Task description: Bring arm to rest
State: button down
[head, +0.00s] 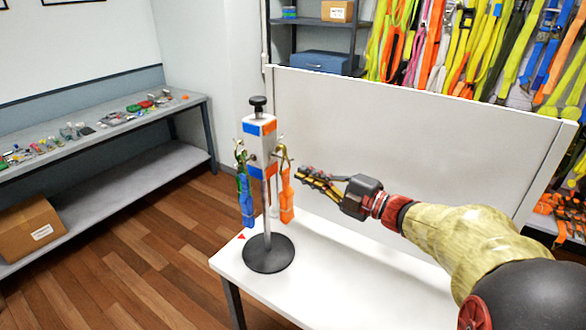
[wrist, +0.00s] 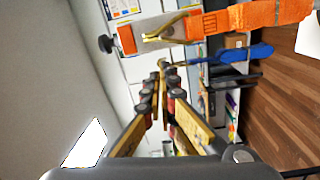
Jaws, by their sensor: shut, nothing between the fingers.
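My gripper (head: 303,174) is at the end of my outstretched arm, to the right of a stand and above the white table. Its fingers are together and hold nothing; they also show shut in the wrist view (wrist: 160,78). The stand (head: 268,252) has a round dark base, a pole, and a block (head: 259,140) with blue and orange patches. An orange strap (head: 287,196) hangs on the block's right side from a brass-coloured hook. A blue strap (head: 246,200) hangs on its left side with something green. In the wrist view the orange strap (wrist: 265,14) lies beyond and above the fingertips.
The white table (head: 350,270) is bare right of the stand, with an upright white panel (head: 400,130) behind it. A grey bench (head: 100,135) with small parts stands at the left. Bright straps (head: 440,40) hang on the back wall. A cardboard box (head: 30,228) sits at lower left.

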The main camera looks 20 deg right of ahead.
jog(key=d+f+m+h, duration=0.4)
jog(key=d+m+h, duration=0.15)
jog(key=d, duration=0.35)
jog(key=d+f+m+h, duration=0.4)
jog(key=d+m+h, duration=0.15)
jog(key=d, duration=0.35)
jog(key=s+d+f+m+g+h, duration=0.5)
jog(key=s+m+g+h, duration=0.1)
jog(key=s+m, duration=0.3)
jog(key=s+a+f+m+g+y, duration=0.3)
jog(key=s+a+m+g+y, duration=0.15)
jog(key=s+a, duration=1.15)
jog(key=s+a+r+y, duration=0.1)
jog(key=a+r, duration=0.1)
jog(key=a, duration=0.5)
jog(key=s+a+r+n+y, duration=0.1)
jog(key=a+r, duration=0.2)
jog(key=a, duration=0.4)
jog(key=shift+s+t, duration=0.3)
jog(key=shift+t, duration=0.15)
